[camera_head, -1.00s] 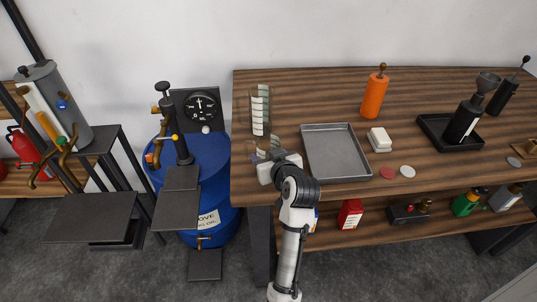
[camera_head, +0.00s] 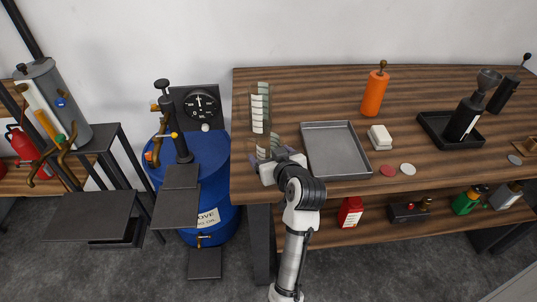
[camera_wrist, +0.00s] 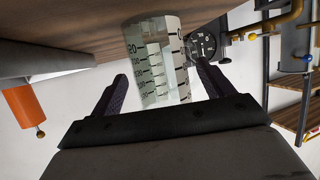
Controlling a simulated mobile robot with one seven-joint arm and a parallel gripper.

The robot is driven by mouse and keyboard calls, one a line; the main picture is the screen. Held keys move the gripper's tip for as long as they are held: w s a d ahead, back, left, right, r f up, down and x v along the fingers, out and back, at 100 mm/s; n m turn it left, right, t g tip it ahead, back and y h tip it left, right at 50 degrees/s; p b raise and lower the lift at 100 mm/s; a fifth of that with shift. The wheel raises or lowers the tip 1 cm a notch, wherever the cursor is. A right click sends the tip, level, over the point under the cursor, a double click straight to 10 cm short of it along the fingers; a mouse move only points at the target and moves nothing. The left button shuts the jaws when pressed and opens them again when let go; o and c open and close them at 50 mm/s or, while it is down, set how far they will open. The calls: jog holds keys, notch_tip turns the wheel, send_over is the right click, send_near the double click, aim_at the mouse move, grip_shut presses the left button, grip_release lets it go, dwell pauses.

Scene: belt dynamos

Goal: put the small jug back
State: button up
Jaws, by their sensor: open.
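A clear small jug with pale graduation bands (camera_head: 264,146) stands near the left front edge of the wooden workbench (camera_head: 215,0). A taller clear graduated vessel (camera_head: 260,108) stands just behind it. My gripper (camera_head: 273,157) is low at the small jug, and its body hides part of the jug. In the wrist view, a clear graduated vessel (camera_wrist: 152,72) lies between the two separated fingers of my gripper (camera_wrist: 161,72). Another clear edge shows behind it, overlapping. The jaws are open, with a gap visible beside the left finger. Contact on the right is unclear.
A grey metal tray (camera_head: 313,127) lies just right of my gripper. An orange bottle (camera_head: 374,94), a white block (camera_head: 380,137), two discs and a black tray (camera_head: 428,124) stand further right. A blue drum (camera_head: 207,160) and gauge are left of the bench.

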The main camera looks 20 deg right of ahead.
jog(key=b+v, duration=0.1)
jog(key=v, duration=0.8)
jog(key=shift+s+b, duration=0.4)
jog(key=shift+r, duration=0.15)
